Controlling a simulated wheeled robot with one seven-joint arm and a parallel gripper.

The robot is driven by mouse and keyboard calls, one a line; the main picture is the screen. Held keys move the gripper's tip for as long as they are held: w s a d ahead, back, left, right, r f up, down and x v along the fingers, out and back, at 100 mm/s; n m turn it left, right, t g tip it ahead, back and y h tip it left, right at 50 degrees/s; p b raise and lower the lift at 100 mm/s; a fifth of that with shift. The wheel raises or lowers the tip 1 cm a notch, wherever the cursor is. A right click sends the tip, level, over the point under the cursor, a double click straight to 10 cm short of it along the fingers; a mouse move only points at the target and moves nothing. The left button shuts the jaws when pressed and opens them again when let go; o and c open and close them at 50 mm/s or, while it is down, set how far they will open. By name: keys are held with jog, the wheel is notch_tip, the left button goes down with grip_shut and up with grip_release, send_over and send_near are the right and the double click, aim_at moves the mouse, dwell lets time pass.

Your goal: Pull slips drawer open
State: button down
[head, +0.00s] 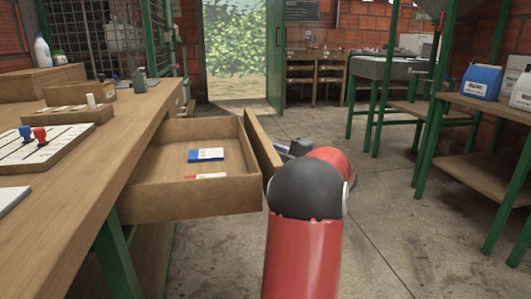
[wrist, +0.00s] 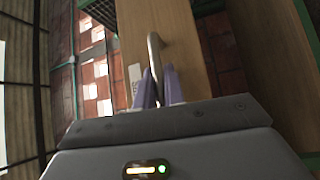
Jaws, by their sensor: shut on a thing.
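The wooden drawer (head: 150,205) stands pulled out from the bench, with its inside showing in the head view. A blue-and-white pad (head: 206,155) and a red-and-white slip (head: 208,176) lie in it. Its front panel (head: 262,145) is at the right end. In the wrist view the wooden front (wrist: 195,55) carries a bent metal handle (wrist: 153,48) and a pale label (wrist: 135,76). My gripper (wrist: 160,88) is shut on the handle, with one purple finger on each side. In the head view my red arm mostly hides the gripper.
The wooden bench (head: 110,120) fills the left, with a peg board (head: 38,145) and small wooden trays on top. A green-framed shelf (head: 480,172) with a blue container (head: 481,80) stands at the right.

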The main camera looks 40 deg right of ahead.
jog(key=shift+f, duration=0.1)
jog(key=c, duration=1.5)
grip_release()
jog(key=shift+s+d, duration=0.1)
jog(key=shift+s, duration=0.05)
jog(key=r+v, duration=0.1)
jog(key=v, duration=0.6)
jog(key=shift+s+f, duration=0.3)
jog(key=shift+f, duration=0.25)
